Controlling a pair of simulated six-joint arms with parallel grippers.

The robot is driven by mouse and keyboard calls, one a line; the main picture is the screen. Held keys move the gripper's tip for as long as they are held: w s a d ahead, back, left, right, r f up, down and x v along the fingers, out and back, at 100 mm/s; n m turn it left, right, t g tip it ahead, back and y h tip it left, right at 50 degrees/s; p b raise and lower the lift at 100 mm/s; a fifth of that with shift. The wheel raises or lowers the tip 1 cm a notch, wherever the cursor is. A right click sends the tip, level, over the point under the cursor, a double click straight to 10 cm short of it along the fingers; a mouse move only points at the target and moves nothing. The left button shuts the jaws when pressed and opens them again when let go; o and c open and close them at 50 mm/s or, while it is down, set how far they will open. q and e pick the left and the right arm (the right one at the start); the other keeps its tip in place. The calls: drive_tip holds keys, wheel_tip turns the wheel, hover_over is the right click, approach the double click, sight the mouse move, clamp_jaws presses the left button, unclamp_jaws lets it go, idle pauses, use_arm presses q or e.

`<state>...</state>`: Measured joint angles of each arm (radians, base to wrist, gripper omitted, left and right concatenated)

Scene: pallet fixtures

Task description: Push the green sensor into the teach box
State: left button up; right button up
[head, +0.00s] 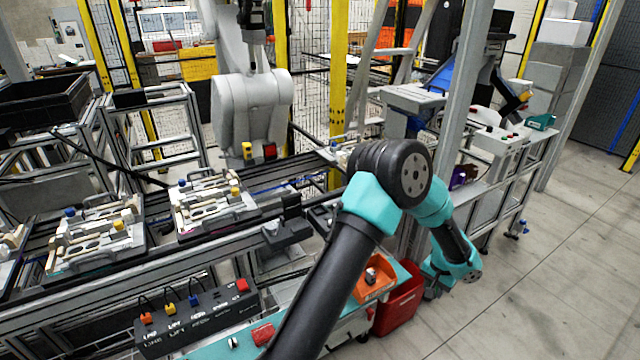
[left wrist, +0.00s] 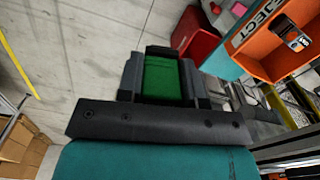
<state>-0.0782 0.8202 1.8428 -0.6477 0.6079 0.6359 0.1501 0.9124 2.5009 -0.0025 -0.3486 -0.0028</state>
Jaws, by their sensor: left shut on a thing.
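The green sensor (left wrist: 162,80) shows as a green block between the dark fingers of my left gripper (left wrist: 163,72) in the left wrist view. The gripper is shut on it, with concrete floor beyond. In the head view my left arm reaches across the middle and its wrist end hangs right of the red bin; the fingers and sensor cannot be made out there. A long black box (head: 196,322) with white labels and orange, yellow, blue and red pieces on top stands at the lower left; it looks like the teach box. My right gripper is not in view.
An orange reject tray (left wrist: 262,62) holding a small part (left wrist: 292,38) is beside the red bin (left wrist: 192,38). A teal bench (head: 210,353) carries a red piece (head: 262,334). Pallet fixtures (head: 213,203) sit on the conveyor behind. Open floor lies at right.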

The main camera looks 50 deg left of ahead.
use_arm(q)
drive_tip(key=w+a+r, duration=0.2)
drive_tip(key=a+r, duration=0.2)
drive_tip(key=a, duration=0.7)
wheel_tip(320, 180, up, 15)
drive_tip(key=m, duration=0.3)
hover_over(318, 212)
drive_tip(key=shift+w+r, duration=0.2)
drive_tip(key=shift+w, duration=0.05)
drive_tip(key=shift+f, duration=0.2)
drive_tip(key=shift+f, duration=3.2)
drive_tip(key=shift+s+f, duration=0.1)
drive_tip(key=shift+f, duration=0.9)
